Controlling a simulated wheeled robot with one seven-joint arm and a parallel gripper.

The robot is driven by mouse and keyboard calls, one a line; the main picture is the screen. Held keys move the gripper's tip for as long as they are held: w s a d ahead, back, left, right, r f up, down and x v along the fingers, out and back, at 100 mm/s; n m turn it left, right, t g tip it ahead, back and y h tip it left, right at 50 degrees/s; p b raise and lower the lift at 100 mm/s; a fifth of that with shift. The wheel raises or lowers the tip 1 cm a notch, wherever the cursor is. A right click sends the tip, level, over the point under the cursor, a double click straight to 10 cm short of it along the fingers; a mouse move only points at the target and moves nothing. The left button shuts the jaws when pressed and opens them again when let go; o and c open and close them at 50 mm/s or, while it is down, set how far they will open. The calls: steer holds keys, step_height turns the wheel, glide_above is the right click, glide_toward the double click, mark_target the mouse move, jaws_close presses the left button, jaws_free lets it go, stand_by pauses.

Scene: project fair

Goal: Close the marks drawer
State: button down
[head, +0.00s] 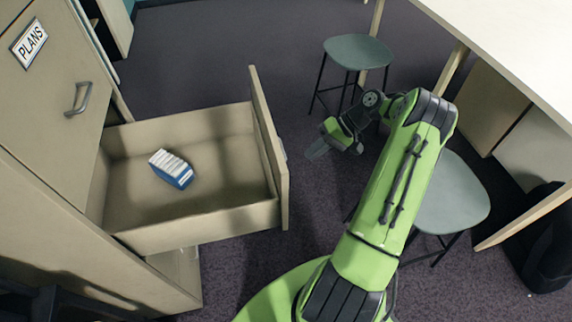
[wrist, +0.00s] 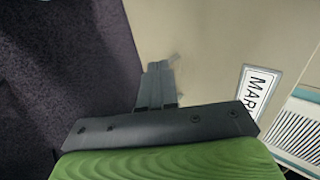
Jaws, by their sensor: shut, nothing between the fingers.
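The marks drawer (head: 200,238) is pulled well out of the beige cabinet in the head view. A blue box of white cards (head: 172,168) lies inside it. My gripper (head: 318,149) is shut and empty, to the right of the drawer front (head: 268,140), with a small gap seeming to lie between them. In the wrist view, my gripper fingers (wrist: 157,85) are together, pointing along a beige panel (wrist: 200,45). A label (wrist: 258,90) reading "MAR" shows at right, partly cut off. Whether the fingers touch the panel I cannot tell.
A closed "PLANS" drawer (head: 52,85) with a handle is above, in the same cabinet. Two grey-green stools (head: 358,51) and (head: 452,193) stand to the right, near a pale table (head: 520,45). Carpet (head: 215,50) is open behind the drawer.

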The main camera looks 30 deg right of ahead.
steer(key=w+a+f+b, duration=0.2)
steer(key=a+f, duration=0.1)
steer(key=a, duration=0.4)
steer(key=shift+w+a+f, duration=0.2)
steer(key=shift+w+f, duration=0.05)
steer(key=shift+f, duration=0.1)
steer(key=w+a, duration=0.4)
steer(key=a, duration=1)
steer(key=w+a, duration=0.5)
steer(key=a, duration=0.8)
steer(key=w+a, duration=0.4)
steer(key=a, duration=1)
steer(key=shift+w+a+r, duration=0.15)
steer(key=shift+w+a, duration=0.05)
steer(key=shift+a, duration=0.1)
